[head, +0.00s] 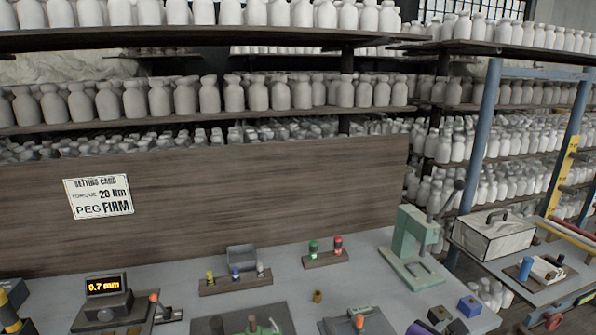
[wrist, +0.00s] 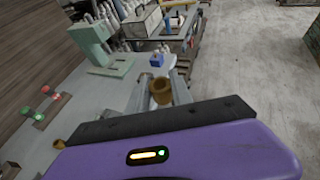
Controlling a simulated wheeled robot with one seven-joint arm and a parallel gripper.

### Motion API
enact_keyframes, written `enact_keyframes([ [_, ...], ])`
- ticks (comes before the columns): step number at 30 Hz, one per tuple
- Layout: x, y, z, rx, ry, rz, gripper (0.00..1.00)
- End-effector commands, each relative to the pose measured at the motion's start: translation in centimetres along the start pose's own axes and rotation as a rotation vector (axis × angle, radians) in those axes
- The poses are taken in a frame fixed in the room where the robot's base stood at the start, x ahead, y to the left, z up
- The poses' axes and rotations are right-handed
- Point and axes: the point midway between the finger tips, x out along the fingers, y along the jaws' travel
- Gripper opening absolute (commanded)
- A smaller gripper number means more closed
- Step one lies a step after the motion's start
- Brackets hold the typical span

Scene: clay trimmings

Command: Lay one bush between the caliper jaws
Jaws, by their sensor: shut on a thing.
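My gripper (wrist: 159,84), with a purple body in the wrist view, is shut on a brass-coloured bush (wrist: 162,95). The bush sits between the two grey fingers, its round open top showing. A second small brass-coloured bush (head: 317,296) stands on the grey bench in the head view. It also shows at the lower left of the wrist view (wrist: 59,144), apart from my gripper. A dark gauge (head: 105,300) with an orange display reading 0.7 mm stands at the bench's left. I cannot make out the caliper jaws clearly.
A green press (head: 415,235) stands at the bench's right, with a blue block (head: 470,306) in front. Racks of coloured pegs (head: 235,281) and (head: 325,258) stand by the back board. A card (head: 98,196) reads torque 20 Nm, peg firm.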

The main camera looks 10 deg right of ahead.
Motion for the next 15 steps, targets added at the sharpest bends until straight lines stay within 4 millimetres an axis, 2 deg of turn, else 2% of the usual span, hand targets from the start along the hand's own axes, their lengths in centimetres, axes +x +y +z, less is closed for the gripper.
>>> enact_keyframes([
  [5,-0.2,3.1,-3.5,-0.072,0.004,0.161,0.00],
  [10,-2.0,6.5,-9.7,-0.169,0.006,0.387,0.00],
  [15,-4.4,8.0,-15.8,-0.251,0.005,0.584,0.00],
])
